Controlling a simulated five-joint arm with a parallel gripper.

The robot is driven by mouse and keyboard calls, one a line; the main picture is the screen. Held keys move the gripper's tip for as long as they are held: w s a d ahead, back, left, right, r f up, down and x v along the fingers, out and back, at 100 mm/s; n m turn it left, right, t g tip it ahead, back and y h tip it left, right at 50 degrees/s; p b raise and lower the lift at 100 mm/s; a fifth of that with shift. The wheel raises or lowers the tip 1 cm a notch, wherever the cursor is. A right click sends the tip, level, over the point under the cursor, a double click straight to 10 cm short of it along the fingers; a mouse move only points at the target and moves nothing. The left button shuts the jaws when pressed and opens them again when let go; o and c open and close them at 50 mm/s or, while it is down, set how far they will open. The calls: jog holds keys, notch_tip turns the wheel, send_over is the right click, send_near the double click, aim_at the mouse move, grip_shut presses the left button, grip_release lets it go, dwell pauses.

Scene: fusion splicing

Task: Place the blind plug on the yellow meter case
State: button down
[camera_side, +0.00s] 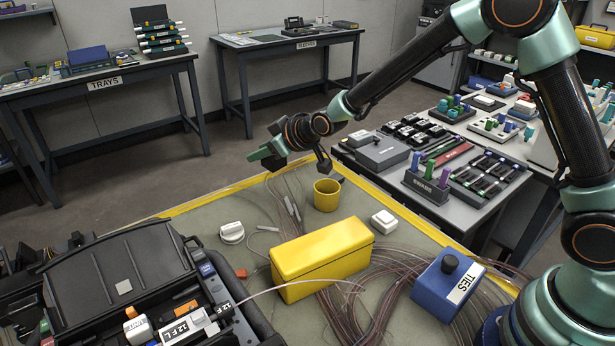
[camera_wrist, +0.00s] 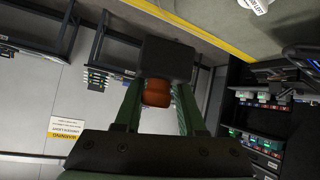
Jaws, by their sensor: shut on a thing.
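The yellow meter case (camera_side: 322,262), a closed long box, sits on the bench mat in the side view. My gripper (camera_side: 262,156) is raised beyond the far edge of the mat, above and to the left of the case, pointing left. In the wrist view the green fingers of my gripper (camera_wrist: 160,85) are shut on a piece with a dark square head and a reddish-brown body, which I take to be the blind plug (camera_wrist: 157,93). The case does not show in the wrist view.
A yellow cup (camera_side: 326,197), a white block (camera_side: 384,222) and a white round cap (camera_side: 231,233) stand near the case. A blue TIES box (camera_side: 446,288) is at right and an open black case (camera_side: 120,270) at left. Thin fibres cross the mat.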

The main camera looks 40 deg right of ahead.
notch_tip(320, 180, down, 14)
jog(key=shift+f, duration=0.15)
dwell(0.3)
jog(key=c, duration=0.6)
grip_release()
jog(key=shift+o, duration=0.5)
